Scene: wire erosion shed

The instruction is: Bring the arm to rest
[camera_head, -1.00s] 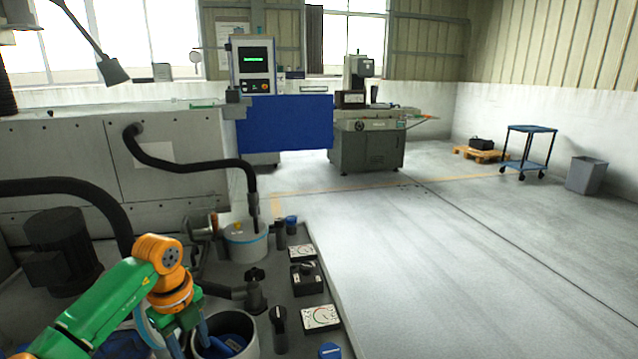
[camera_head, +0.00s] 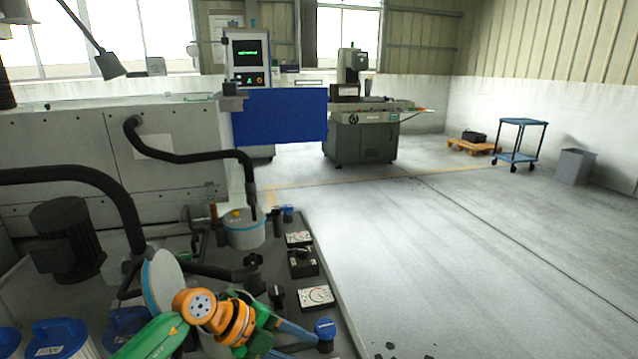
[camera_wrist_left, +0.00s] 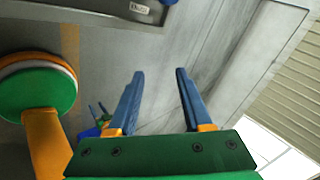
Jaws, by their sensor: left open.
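My left arm comes in at the bottom of the head view, green with orange joints. Its left gripper (camera_head: 300,342) has two blue fingers pointing right, over the front of the grey bench near a blue knob (camera_head: 325,328). In the left wrist view the gripper (camera_wrist_left: 160,72) is open, its blue fingers well apart with nothing between them. Whether it touches the bench cannot be told. My right gripper is in neither view.
A pale blue-rimmed disc (camera_head: 163,285) stands tilted behind the arm. Blue-lidded containers (camera_head: 60,340) sit lower left.

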